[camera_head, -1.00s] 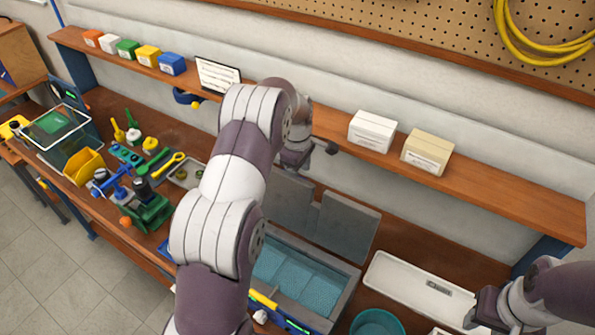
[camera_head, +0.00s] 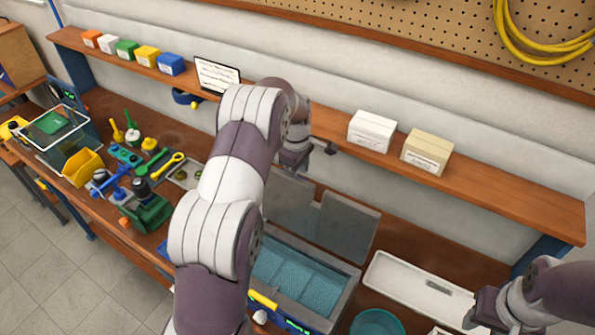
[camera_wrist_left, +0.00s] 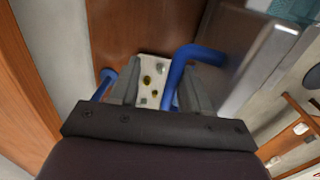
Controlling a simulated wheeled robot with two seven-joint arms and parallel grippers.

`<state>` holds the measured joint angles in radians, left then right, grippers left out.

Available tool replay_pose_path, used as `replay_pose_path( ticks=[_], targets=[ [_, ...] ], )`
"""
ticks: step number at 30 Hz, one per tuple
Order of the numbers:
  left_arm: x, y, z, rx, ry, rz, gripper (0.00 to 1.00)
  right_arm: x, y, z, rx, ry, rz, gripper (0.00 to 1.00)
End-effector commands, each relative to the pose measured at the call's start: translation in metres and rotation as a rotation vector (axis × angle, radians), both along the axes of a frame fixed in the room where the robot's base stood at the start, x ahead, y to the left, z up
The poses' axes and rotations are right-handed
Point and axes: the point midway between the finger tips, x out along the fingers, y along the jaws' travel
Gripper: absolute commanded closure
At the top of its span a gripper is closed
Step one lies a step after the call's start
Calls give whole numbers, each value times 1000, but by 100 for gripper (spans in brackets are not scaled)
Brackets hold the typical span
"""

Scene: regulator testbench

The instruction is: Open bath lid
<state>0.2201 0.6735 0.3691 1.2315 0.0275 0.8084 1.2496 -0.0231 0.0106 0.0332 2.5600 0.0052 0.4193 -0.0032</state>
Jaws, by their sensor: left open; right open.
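The bath (camera_head: 345,300) is a grey box with a blue-green perforated inside, in the lower middle of the head view. Its grey lid (camera_head: 345,228) stands raised along the back edge, so the inside shows. My left arm hides the bath's left side. My left gripper (camera_head: 318,149) is above and behind the lid, partly hidden by its own wrist. In the left wrist view its fingers (camera_wrist_left: 160,92) are apart, with a bent blue bar (camera_wrist_left: 180,72) close to the right finger; contact is unclear. My right gripper (camera_head: 474,312) is open and empty at the lower right, by the white tray.
A white tray (camera_head: 392,273) and a teal round container (camera_head: 376,323) are right of the bath. A shelf (camera_head: 480,185) with a white box (camera_head: 371,131) and a beige box (camera_head: 427,152) runs behind. Tools and a yellow bin (camera_head: 84,164) fill the bench's left.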

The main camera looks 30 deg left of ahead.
Motion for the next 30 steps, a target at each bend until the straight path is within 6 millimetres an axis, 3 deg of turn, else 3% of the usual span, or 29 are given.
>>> replay_pose_path(
  ticks=[6,9,13,18,30],
  targets=[
    [-1,0,45,4,-21,-1,60,0,0,-31,0,1,0,57],
    [-6,0,91,3,-13,0,60,0,0,6,0,0,0,57],
    [-10,0,117,2,-11,0,60,0,0,27,0,-1,0,57],
    [-12,0,129,2,-9,0,60,0,0,36,0,0,0,57],
    [-12,-1,127,2,-8,0,60,0,0,34,0,1,0,57]
  ],
)
